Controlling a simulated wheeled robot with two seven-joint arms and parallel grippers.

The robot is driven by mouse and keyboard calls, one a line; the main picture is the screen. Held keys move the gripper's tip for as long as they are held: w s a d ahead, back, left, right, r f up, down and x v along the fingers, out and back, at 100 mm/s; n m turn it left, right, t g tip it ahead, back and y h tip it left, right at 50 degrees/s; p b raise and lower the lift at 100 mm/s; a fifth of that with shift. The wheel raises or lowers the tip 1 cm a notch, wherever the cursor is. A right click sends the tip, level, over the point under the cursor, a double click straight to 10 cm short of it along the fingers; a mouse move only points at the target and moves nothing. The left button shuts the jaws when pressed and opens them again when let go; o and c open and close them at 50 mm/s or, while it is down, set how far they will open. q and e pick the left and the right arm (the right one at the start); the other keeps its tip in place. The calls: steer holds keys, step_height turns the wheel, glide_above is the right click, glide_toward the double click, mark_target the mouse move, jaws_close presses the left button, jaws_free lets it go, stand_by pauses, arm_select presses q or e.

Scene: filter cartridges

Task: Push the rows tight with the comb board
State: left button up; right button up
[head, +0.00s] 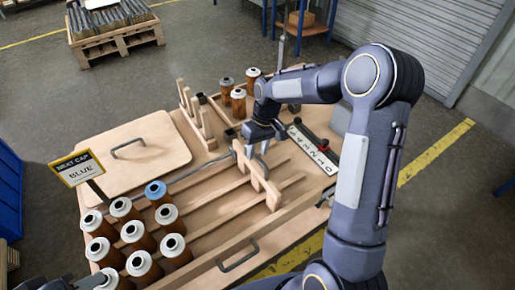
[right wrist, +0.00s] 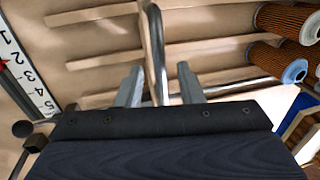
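The comb board (head: 270,191) is a pale upright wooden board standing across the grooved rows on the table. My right gripper (head: 261,148) is at its far end. In the right wrist view, the open fingers (right wrist: 160,88) stand on either side of a grey metal bar (right wrist: 156,50), which looks like a handle; gaps show beside the bar. Several brown filter cartridges (head: 173,247) with white caps stand in rows at the front left. One cartridge has a blue cap (head: 156,189), also visible in the right wrist view (right wrist: 294,71).
A sign (head: 77,168) reads "NEXT CAP BLUE". A flat wooden panel with a handle (head: 150,140) lies at the left. More cartridges (head: 238,99) stand in a rack at the back. A numbered strip (head: 314,150) lies at the right. The rows between board and cartridges are clear.

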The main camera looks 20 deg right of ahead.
steer(key=shift+f, duration=0.1)
jaws_close()
stand_by(0.3)
steer(key=s+a+b, duration=0.1)
steer(key=a, duration=1)
steer(key=s+a+b, duration=0.1)
steer(key=s+a, duration=0.1)
steer(key=a, duration=0.9)
steer(key=s+a+b, duration=0.1)
steer(key=a, duration=1)
steer(key=shift+s+a, duration=0.2)
steer(key=shift+s, duration=0.15)
jaws_free()
